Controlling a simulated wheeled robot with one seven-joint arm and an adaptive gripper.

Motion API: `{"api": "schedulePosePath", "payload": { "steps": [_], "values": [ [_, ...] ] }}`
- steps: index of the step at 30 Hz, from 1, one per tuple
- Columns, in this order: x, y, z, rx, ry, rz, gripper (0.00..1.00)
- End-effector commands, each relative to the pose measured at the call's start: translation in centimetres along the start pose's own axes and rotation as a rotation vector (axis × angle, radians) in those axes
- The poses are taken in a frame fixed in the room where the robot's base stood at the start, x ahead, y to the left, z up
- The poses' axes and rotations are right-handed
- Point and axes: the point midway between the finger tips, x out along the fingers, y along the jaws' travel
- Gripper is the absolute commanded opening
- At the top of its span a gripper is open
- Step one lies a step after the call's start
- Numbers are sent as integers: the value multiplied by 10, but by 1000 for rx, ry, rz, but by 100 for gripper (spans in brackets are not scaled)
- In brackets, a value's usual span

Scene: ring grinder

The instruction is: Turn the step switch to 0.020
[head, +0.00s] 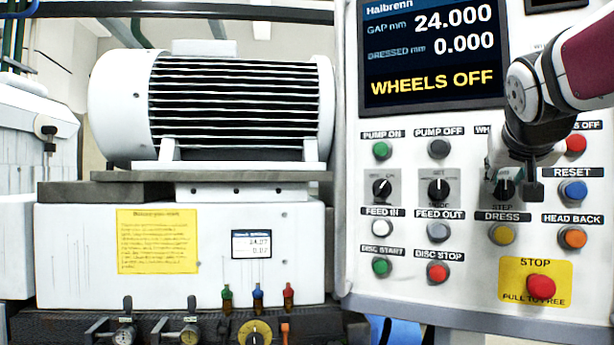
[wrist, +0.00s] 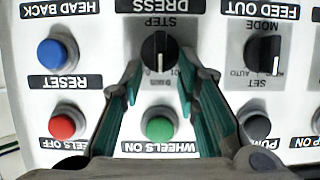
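I cannot tell how deep the fingertips reach. In the head view my gripper (head: 512,178) covers most of the step switch (head: 506,191).
The mode switch (wrist: 263,52) is beside the step switch. A green WHEELS ON button (wrist: 159,125) lies between my fingers' bases. The yellow DRESS button (head: 502,233) is just below the switch, and the red STOP button (head: 541,288) is lower right. The display (head: 432,50) reads WHEELS OFF.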

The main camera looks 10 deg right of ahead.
Motion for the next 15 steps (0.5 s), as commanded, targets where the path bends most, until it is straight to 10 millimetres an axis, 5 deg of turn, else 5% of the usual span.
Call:
{"api": "schedulePosePath", "payload": {
  "steps": [3,7,15],
  "values": [
    [0,0,0,0,0,0,27],
    [0,0,0,0,0,0,0],
    [0,0,0,4,0,-2,0]
  ]
}}
